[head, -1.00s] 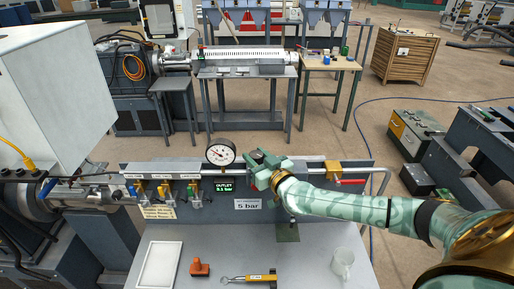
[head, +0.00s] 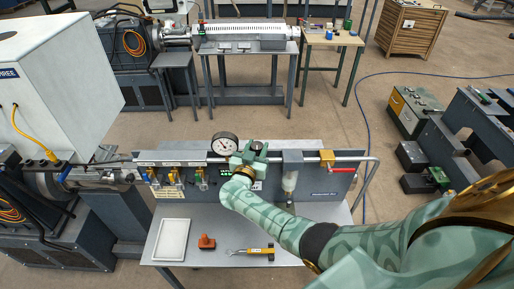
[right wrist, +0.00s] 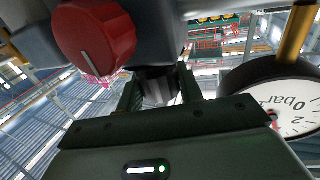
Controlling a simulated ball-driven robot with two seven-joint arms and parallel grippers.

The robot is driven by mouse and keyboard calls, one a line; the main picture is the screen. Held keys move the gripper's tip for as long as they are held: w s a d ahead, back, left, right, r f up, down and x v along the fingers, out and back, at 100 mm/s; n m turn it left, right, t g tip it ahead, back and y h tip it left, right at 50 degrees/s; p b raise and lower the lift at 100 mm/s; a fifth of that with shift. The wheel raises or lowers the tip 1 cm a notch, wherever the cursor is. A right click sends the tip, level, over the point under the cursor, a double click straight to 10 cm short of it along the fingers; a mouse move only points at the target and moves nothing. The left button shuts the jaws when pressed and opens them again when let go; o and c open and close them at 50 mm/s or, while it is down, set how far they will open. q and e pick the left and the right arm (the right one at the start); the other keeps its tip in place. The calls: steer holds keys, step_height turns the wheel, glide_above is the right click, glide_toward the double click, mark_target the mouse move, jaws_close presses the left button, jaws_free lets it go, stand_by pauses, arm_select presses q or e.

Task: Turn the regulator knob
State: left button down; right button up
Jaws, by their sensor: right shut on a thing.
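My right gripper (head: 250,154) is at the top edge of the grey panel (head: 325,188), just right of the round pressure gauge (head: 224,144). In the right wrist view its two fingers (right wrist: 160,92) are shut on a dark ribbed knob (right wrist: 157,84), which looks like the regulator knob. A red round knob (right wrist: 95,42) with a white line is at the upper left of that view, beside the fingers. The gauge, marked in bar, shows partly at the right (right wrist: 290,105). My right wrist covers most of the green outlet display and the sign below it. My left gripper is not in view.
Yellow-marked valves (head: 152,177) line the panel's left part. A grey block (head: 292,156) with a pale bowl and a yellow fitting (head: 327,158) are right of my gripper. A white tray (head: 173,243), an orange item (head: 206,242) and a yellow-handled tool (head: 255,251) lie on the table.

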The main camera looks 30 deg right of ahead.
steer(key=shift+m+g+h+b, duration=0.65)
steer(key=shift+m+g+h, duration=0.3)
steer(key=shift+g, duration=0.35)
steer(key=o, duration=1)
steer(key=shift+r, duration=0.1)
